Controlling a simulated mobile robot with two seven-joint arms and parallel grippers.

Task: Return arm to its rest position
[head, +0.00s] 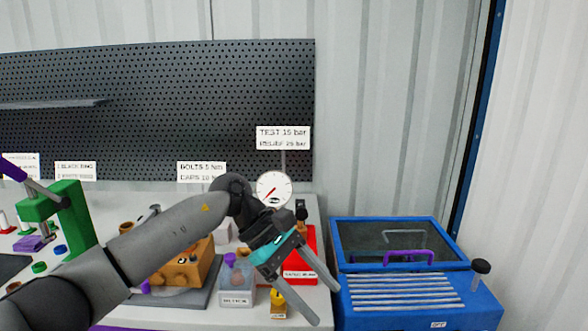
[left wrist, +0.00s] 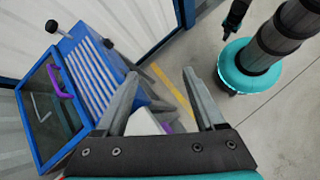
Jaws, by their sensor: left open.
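My left arm comes in from the left in the head view and reaches over the workbench. My left gripper (head: 305,289) is open, with nothing between its fingers, above the right front of the bench near the red unit. In the left wrist view my left gripper (left wrist: 167,92) shows its two fingers spread apart, pointing towards the bench edge and floor. My right gripper does not show clearly in either view.
A pressure gauge (head: 273,188) and a red unit (head: 308,241) stand on the bench (head: 320,300). A grey bin (head: 238,297) and orange pump block (head: 192,268) are near my arm. A blue lidded box (head: 415,312) stands right; it also shows in the left wrist view (left wrist: 32,143). A green press (head: 72,212) stands left.

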